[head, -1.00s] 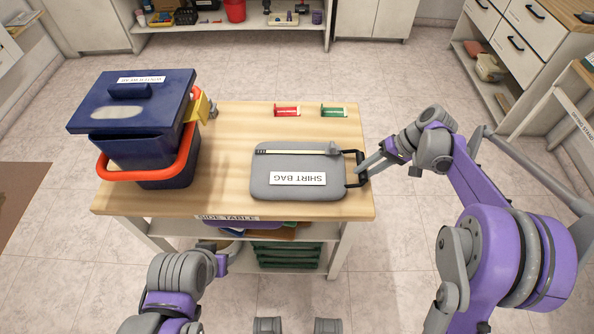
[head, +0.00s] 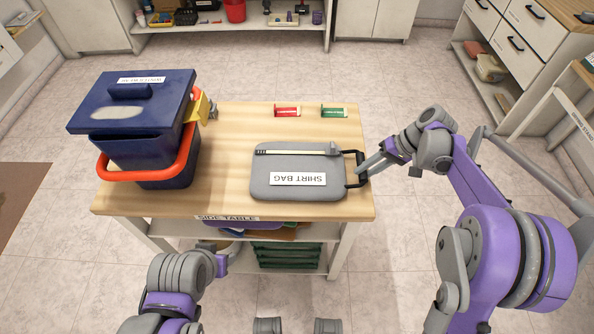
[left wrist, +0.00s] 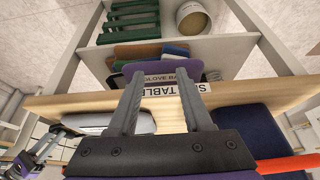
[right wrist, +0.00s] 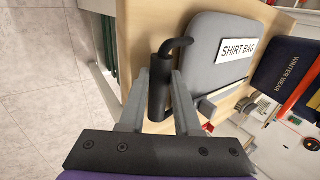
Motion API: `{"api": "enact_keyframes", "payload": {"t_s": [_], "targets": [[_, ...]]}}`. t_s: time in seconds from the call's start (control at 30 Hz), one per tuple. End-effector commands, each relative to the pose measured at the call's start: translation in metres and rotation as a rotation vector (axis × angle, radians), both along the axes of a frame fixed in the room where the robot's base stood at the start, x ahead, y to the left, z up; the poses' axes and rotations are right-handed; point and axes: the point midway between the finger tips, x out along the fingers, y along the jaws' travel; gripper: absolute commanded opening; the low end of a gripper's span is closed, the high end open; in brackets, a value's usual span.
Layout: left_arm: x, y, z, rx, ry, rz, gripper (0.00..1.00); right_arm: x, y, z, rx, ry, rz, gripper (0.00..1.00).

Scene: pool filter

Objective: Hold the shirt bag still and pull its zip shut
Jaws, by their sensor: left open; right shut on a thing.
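The grey shirt bag (head: 275,180) lies flat on the wooden table, its label upside down in the head view. A pale zip strip (head: 290,152) runs along its far side, with a grey slider (head: 333,149) at the strip's right end. My right gripper (head: 362,172) is shut on the black handle (right wrist: 158,88) at the bag's right side. The bag (right wrist: 215,60) also shows in the right wrist view. My left gripper (left wrist: 160,82) is open and empty, in front of the table's near edge and away from the bag; its fingertips are out of the head view's clear sight.
A dark blue lidded bin (head: 140,130) with an orange rim stands on the table's left. Red (head: 287,111) and green (head: 334,111) small items lie at the back. The table (head: 228,190) is bare between bin and bag. Shelves below hold green crates (head: 285,255).

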Motion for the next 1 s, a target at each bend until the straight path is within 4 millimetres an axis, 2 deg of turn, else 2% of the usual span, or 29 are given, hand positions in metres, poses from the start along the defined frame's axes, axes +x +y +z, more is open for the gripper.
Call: {"api": "enact_keyframes", "payload": {"t_s": [0.03, 0.07, 0.17, 0.27, 0.37, 0.63, 0.8, 1.0], "targets": [[0.0, 0.0, 0.0, 0.0, 0.0, 0.0, 0.45, 0.0, 0.0, 0.0, 0.0, 0.0, 0.0, 0.0], [0.0, 0.0, 0.0, 0.0, 0.0, 0.0, 0.4, 0.0, 0.0, 0.0, 0.0, 0.0, 0.0, 0.0], [0.005, -0.001, 0.005, -0.001, 0.007, 0.0, 0.4, 0.0, 0.0, 0.0, 0.0, 0.0, 0.0, 0.0], [0.02, -0.003, 0.016, -0.004, 0.023, -0.002, 0.4, 0.0, 0.0, 0.0, 0.0, 0.0, 0.0, 0.0], [0.044, -0.005, 0.034, -0.006, 0.053, -0.003, 0.4, 0.0, 0.0, 0.0, 0.0, 0.0, 0.0, 0.0], [0.128, -0.019, 0.078, -0.014, 0.156, -0.004, 0.4, 0.0, 0.0, 0.0, 0.0, 0.0, 0.0, 0.0], [0.179, -0.03, 0.093, -0.014, 0.222, -0.004, 0.4, 0.0, 0.0, 0.0, 0.0, 0.0, 0.0, 0.0], [0.237, -0.045, 0.099, -0.012, 0.299, -0.005, 0.4, 0.0, 0.0, 0.0, 0.0, 0.0, 0.0, 0.0]]}}
